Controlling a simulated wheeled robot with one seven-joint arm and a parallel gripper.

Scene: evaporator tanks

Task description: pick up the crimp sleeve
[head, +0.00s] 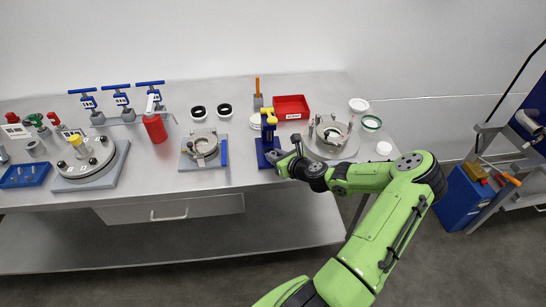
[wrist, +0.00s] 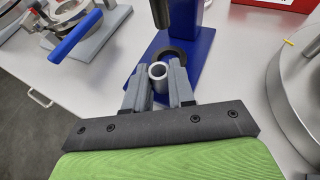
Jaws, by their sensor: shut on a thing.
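The crimp sleeve (wrist: 158,74) is a short grey tube, its open end facing up in the wrist view. It sits between the two grey fingers of my gripper (wrist: 158,88), which are shut on it. The sleeve is over or near the blue base plate of a press (wrist: 205,58), in front of a dark round seat (wrist: 172,52). I cannot tell whether the sleeve touches the plate. In the head view my gripper (head: 283,160) is at the front of the blue press (head: 268,135) with the yellow top, and the sleeve is too small to make out.
A clamp fixture with a blue handle (head: 224,152) stands left of the press. A round metal flange with posts (head: 340,151) stands close on the right. A red tray (head: 291,107) is behind. Bare bench lies between the red bottle (head: 155,129) and the clamp fixture.

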